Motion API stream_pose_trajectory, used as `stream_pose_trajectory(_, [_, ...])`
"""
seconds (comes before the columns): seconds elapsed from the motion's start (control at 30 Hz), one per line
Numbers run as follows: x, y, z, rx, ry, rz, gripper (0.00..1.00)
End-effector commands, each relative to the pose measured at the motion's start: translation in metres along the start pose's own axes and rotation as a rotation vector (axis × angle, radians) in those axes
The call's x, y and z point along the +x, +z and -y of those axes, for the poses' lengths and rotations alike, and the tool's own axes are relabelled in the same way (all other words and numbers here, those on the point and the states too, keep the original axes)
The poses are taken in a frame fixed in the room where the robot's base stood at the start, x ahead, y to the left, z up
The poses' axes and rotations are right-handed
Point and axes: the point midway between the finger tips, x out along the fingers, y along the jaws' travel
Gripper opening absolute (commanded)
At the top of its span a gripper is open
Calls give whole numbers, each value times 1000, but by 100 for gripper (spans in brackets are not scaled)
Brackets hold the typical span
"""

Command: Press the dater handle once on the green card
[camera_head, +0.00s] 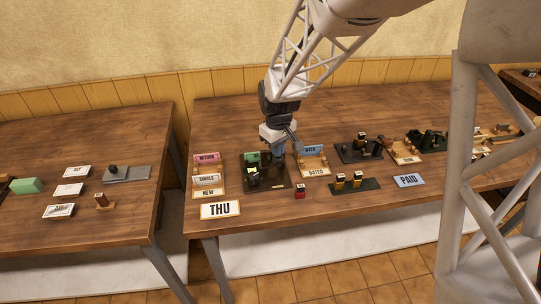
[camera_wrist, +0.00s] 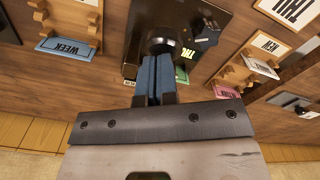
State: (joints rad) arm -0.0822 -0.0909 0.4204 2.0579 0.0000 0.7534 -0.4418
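The dater (camera_head: 266,181) is a black press on a dark base plate in the middle of the right-hand table. Its round black knob (camera_wrist: 162,36) shows in the wrist view just beyond my fingertips. A green card (camera_head: 251,157) stands at the back left of the press; part of it shows in the wrist view (camera_wrist: 181,74). A small yellow-green piece with lettering (camera_wrist: 187,53) lies beside the knob. My gripper (camera_head: 279,151) is over the back of the press. Its blue fingers (camera_wrist: 154,72) are together with nothing visible between them. Whether they touch the knob I cannot tell.
Wooden card racks stand close on both sides: one with a pink card (camera_head: 207,158), one with a blue WEEK card (camera_head: 311,150). A small red-based stamp (camera_head: 300,191) and a dark stamp tray (camera_head: 354,185) are to the right.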

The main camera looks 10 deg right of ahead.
Motion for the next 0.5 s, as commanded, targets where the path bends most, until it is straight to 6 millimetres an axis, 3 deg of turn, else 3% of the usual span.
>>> stream_pose_trajectory(0.5, [12, 0, 0, 0, -1, 2, 0])
